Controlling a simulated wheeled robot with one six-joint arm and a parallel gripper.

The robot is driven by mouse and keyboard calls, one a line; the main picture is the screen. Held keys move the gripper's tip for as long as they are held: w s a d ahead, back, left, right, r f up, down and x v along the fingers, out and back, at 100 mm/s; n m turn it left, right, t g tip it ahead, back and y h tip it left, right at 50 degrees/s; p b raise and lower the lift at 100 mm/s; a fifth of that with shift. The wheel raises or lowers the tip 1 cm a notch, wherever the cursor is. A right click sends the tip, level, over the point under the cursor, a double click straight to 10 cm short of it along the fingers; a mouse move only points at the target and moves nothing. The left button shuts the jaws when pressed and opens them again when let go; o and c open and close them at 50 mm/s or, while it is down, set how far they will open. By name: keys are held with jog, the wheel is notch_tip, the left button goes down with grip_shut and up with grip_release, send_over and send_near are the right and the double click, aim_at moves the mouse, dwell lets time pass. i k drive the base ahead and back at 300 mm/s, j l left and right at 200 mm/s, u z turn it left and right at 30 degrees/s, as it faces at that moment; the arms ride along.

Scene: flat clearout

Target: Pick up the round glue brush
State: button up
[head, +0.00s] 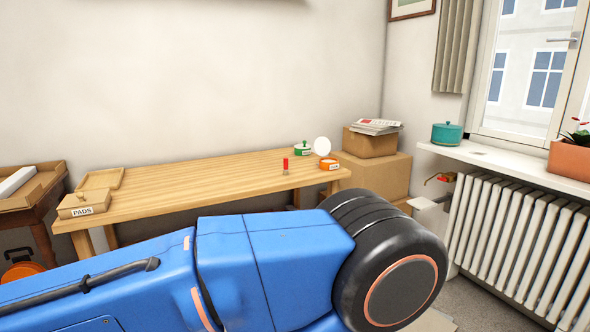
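A small upright thing with a red top and a narrow greyish lower end, which looks like the round glue brush (285,165), stands near the right part of the wooden table (200,182). It is too small to make out bristles. My blue arm with its black joint crosses the foreground, below and in front of the table, and hides part of it. My gripper is not in view.
Near the brush are a green-and-white round tin (302,149), a white disc (322,146) and an orange round container (329,164). A "PADS" box (85,203) and a wooden tray (100,179) sit at the left end. The table's middle is clear. Cardboard boxes (375,173) stand right.

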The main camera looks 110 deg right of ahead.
aim_at(286, 171)
jog(key=z, duration=3.5)
